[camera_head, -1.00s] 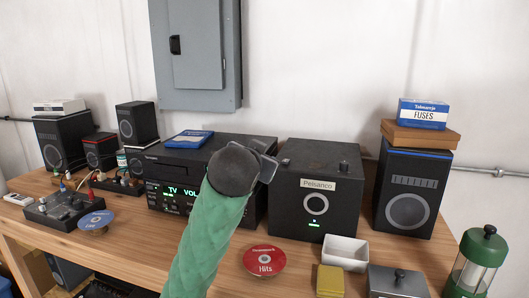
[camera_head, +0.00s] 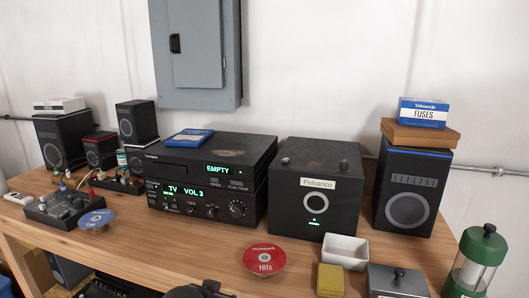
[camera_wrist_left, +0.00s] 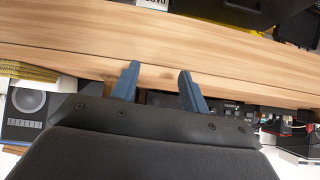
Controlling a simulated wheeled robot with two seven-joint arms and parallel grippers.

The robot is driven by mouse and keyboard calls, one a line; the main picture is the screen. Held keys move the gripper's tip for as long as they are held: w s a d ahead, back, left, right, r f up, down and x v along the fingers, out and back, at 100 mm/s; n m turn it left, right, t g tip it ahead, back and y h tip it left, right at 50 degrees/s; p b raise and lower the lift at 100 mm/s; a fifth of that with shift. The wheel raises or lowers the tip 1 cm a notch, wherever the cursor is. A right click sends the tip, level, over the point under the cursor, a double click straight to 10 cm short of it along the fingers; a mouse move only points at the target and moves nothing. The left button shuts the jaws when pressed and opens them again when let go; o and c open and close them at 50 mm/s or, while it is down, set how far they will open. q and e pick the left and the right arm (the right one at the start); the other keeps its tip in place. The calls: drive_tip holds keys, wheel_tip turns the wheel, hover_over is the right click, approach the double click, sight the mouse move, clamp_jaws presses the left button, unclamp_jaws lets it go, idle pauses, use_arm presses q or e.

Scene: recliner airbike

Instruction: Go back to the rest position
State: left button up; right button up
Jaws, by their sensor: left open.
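My left gripper (camera_wrist_left: 159,70) shows in the left wrist view with its two blue fingers apart and nothing between them. The wooden bench top (camera_wrist_left: 60,32) lies beyond the fingers in that view. In the head view a dark part of mine shows at the bottom edge, but I cannot tell which part it is. My right gripper is in neither view.
The wooden bench (camera_head: 150,246) holds a stereo stack (camera_head: 205,185), a black Pelsanco box (camera_head: 316,190), speakers (camera_head: 407,195), a red disc (camera_head: 264,258), a blue disc (camera_head: 95,220), a white tray (camera_head: 345,252) and a green lantern (camera_head: 480,262).

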use_arm(q)
drive_tip(key=s+a+f+g, duration=0.1)
drive_tip(key=s+f+g, duration=0.2)
drive_tip(key=s+f, duration=0.9)
drive_tip(key=s+a+f+n+g, duration=0.1)
drive_tip(key=s+f+g, duration=0.3)
drive_tip(key=s+f, duration=0.9)
drive_tip(key=s, duration=0.3)
drive_tip(key=shift+s+a+f+y, duration=0.2)
drive_tip(key=shift+a+f+y, duration=0.1)
drive_tip(key=shift+a, duration=0.1)
